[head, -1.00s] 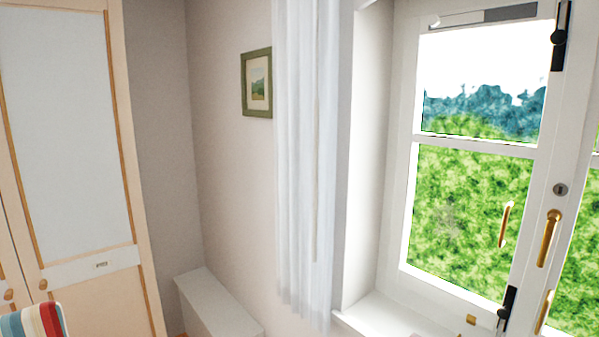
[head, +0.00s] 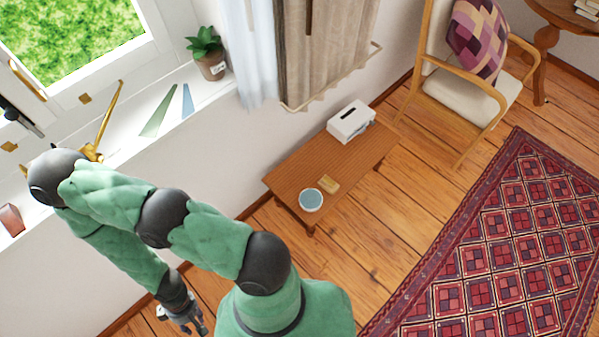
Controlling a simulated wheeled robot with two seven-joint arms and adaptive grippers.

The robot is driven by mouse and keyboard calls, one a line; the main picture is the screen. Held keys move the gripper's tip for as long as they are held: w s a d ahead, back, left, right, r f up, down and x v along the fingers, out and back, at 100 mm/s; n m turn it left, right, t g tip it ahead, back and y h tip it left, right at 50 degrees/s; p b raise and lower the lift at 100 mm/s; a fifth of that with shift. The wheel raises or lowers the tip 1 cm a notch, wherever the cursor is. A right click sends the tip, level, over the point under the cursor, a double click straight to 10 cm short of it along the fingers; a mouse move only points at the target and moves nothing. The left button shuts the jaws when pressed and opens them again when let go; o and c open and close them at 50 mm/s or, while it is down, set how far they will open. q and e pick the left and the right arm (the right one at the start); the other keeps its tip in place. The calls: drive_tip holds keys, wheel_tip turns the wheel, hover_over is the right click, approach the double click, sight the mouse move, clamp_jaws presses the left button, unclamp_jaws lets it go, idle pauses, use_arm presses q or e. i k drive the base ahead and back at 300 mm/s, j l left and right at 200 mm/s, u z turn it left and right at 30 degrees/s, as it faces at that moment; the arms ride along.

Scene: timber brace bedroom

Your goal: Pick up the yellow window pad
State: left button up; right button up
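A small flat yellow-tan pad (head: 329,184) lies on the low wooden table, right beside a round white dish with a blue top. Small yellow-brown pieces also show by the window, one on the frame (head: 85,98) and one at the left edge (head: 9,146). I cannot tell for sure which is the window pad. My green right arm reaches left across the view and bends down. Its gripper (head: 182,318) hangs near the bottom edge, well apart from the table and below the sill. Its fingers are too small to read. My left gripper is not in view.
The low table (head: 290,176) also holds a white box (head: 351,121) and the dish (head: 311,200). The sill carries a potted plant (head: 207,52), green and blue triangular pieces and a reddish block (head: 11,220). A chair (head: 470,75) and patterned rug (head: 500,270) are right. Floor between is clear.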

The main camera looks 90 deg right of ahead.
sight(326, 182)
drive_tip(key=z, duration=3.6)
